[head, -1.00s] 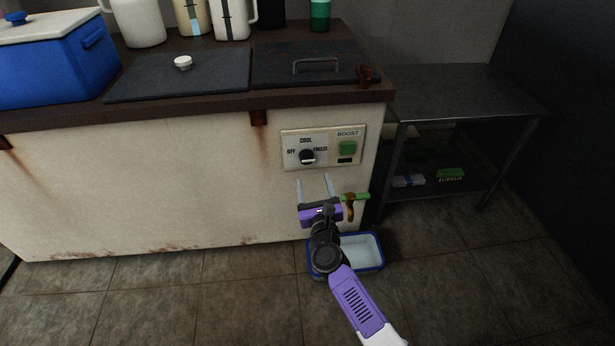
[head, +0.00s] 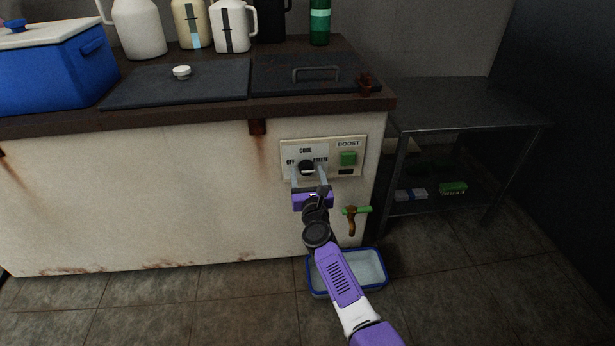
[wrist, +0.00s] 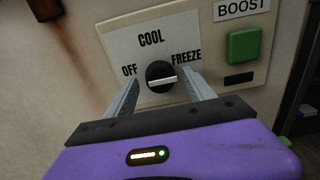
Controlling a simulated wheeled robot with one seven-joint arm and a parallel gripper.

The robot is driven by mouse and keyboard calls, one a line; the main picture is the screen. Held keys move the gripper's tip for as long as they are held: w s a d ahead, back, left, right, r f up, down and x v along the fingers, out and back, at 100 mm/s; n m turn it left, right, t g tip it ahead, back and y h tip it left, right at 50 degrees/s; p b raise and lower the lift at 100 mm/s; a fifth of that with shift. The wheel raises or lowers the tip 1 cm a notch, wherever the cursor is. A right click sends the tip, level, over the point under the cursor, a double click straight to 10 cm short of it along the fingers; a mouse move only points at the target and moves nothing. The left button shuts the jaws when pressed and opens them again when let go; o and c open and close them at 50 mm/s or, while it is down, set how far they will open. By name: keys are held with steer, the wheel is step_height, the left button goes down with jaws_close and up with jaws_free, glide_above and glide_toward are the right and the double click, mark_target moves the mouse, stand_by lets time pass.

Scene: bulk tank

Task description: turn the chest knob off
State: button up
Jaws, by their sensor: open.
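The chest knob (head: 306,167) is a round black dial with a white pointer bar, on a pale panel marked OFF, COOL and FREEZE. In the wrist view the knob (wrist: 161,77) has its bar lying nearly level, its right end toward the FREEZE label (wrist: 186,57). The OFF label (wrist: 130,70) is to the left of the knob. My gripper (wrist: 163,90) is open, with one finger low on each side of the knob. The fingers seem apart from it; whether either touches it I cannot tell. In the head view my gripper (head: 309,172) is right at the panel.
A green BOOST button (wrist: 247,44) is right of the knob on the same panel. A tap with a green handle (head: 356,211) sticks out below, above a blue-rimmed basin (head: 347,271). The chest's counter edge (head: 200,119) overhangs above. A metal table (head: 460,104) stands at the right.

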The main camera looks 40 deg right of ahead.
jaws_close()
